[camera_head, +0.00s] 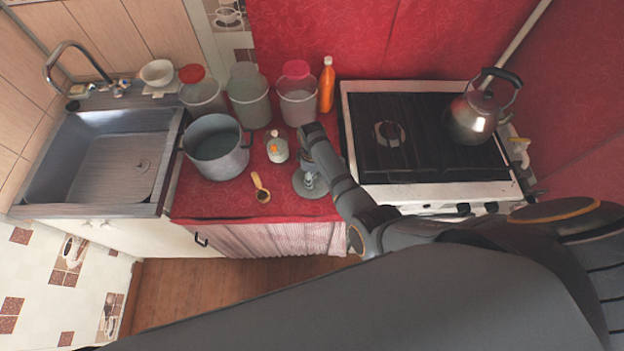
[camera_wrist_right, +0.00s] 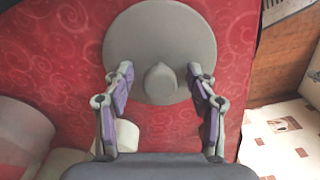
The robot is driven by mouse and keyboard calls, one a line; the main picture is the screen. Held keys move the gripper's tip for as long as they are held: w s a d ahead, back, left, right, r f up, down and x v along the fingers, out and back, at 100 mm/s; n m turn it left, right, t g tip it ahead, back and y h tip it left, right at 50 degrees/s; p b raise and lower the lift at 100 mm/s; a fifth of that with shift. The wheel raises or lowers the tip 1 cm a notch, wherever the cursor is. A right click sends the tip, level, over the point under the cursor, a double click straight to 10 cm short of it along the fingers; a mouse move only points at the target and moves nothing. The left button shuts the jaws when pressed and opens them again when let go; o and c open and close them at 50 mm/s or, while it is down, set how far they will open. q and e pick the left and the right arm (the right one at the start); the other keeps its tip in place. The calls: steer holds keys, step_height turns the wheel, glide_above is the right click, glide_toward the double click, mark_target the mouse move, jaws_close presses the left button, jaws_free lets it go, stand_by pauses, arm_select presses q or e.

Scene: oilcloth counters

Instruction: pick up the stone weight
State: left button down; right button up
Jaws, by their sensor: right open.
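The stone weight is a grey round disc with a knob (camera_wrist_right: 160,28) in the right wrist view. It lies on the red oilcloth counter, and it also shows in the head view, partly hidden by my right arm (camera_head: 300,188). My right gripper (camera_wrist_right: 160,78) is open, its two fingers on either side of the knob and over the disc. I cannot tell how far the fingertips are above the disc, and nothing is held. In the head view the right gripper (camera_head: 311,180) is over the weight. My left gripper is not in view.
A grey pot (camera_head: 216,150) stands farther left, near the sink (camera_head: 105,160). The stove (camera_head: 420,135) with a kettle (camera_head: 474,117) is right. Jars stand behind.

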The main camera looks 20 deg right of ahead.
jaws_close()
stand_by(0.3)
steer(key=shift+r, duration=0.15)
